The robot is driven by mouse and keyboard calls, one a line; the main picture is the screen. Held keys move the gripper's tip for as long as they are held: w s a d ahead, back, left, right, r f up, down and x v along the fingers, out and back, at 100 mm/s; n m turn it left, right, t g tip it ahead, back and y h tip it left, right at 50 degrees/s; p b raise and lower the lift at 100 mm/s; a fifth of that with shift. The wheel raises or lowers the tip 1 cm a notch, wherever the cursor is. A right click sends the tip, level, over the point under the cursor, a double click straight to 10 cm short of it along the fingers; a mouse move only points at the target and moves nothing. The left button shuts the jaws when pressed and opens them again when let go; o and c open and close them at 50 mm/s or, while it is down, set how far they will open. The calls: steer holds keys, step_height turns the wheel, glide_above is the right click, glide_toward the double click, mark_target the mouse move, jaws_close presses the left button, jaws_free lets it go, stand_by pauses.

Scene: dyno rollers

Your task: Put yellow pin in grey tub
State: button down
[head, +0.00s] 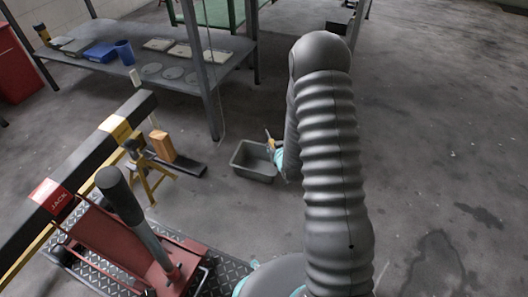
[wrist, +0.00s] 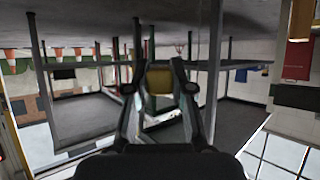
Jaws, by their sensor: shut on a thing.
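The grey tub (head: 238,158) is an open rectangular bin on the concrete floor, near the middle of the head view. My gripper (head: 271,146) shows only in part beside my dark arm, over the tub's right side in the picture. In the wrist view my gripper (wrist: 158,84) has both fingers closed on the yellow pin (wrist: 159,79). The height of the pin above the tub is hard to judge. I cannot clearly make out the tub in the wrist view.
A metal workbench (head: 190,70) with a blue bin (head: 101,52) and blue cup (head: 125,52) stands at back left. Floor on the right is clear.

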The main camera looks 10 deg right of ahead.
steer(key=s+d+f+y+p, duration=0.1)
steer(key=d+f+p, duration=0.2)
steer(key=d, duration=0.2)
steer(key=w+a+f+b, duration=0.1)
steer(key=w+a+f, duration=0.4)
steer(key=a+f, duration=0.5)
steer(key=shift+a+f+n, duration=0.3)
steer(key=shift+f+n, duration=0.1)
steer(key=shift+b, duration=0.3)
steer(key=shift+f+b, duration=0.35)
steer(key=shift+f+b, duration=0.3)
steer(key=shift+b, duration=0.05)
steer(key=c, duration=1)
jaws_free()
